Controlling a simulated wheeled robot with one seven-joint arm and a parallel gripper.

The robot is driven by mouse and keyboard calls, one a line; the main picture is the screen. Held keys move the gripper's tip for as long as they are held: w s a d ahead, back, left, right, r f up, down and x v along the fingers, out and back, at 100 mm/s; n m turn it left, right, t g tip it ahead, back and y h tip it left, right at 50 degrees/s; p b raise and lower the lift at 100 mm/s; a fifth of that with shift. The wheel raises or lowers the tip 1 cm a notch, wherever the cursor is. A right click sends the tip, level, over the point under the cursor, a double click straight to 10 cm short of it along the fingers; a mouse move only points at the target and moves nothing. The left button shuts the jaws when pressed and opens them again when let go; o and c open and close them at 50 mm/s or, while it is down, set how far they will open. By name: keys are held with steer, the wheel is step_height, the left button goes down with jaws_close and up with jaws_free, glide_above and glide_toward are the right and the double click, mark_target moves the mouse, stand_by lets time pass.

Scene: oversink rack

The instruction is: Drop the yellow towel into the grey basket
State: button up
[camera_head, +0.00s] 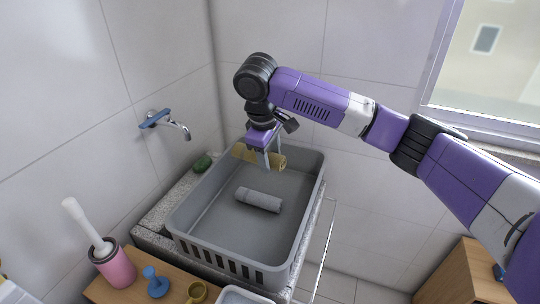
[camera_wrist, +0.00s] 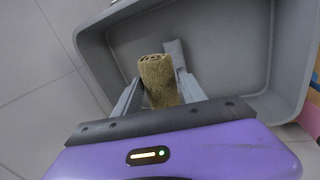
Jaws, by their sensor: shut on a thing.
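The yellow towel (camera_head: 243,153) is a rolled, mustard-coloured bundle near the far end of the grey basket (camera_head: 218,252). It also shows in the wrist view (camera_wrist: 158,80), with its spiral end facing up the picture. My gripper (camera_head: 267,160) points down and is shut on the towel, with one finger on each side of it. The towel is over the basket's inside; I cannot tell whether it touches the floor. The basket's rim also shows in the wrist view (camera_wrist: 92,62).
A grey rolled towel (camera_head: 259,199) lies in the basket's middle. A green item (camera_head: 202,163) lies on the stone counter (camera_head: 157,218) left of the basket. A wall tap (camera_head: 170,122) is behind.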

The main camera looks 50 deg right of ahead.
steer(key=shift+f+b, duration=0.65)
steer(key=shift+f, duration=0.55)
steer(key=o, duration=1.4)
steer(key=shift+b+v, duration=0.3)
steer(key=shift+v, duration=3.65)
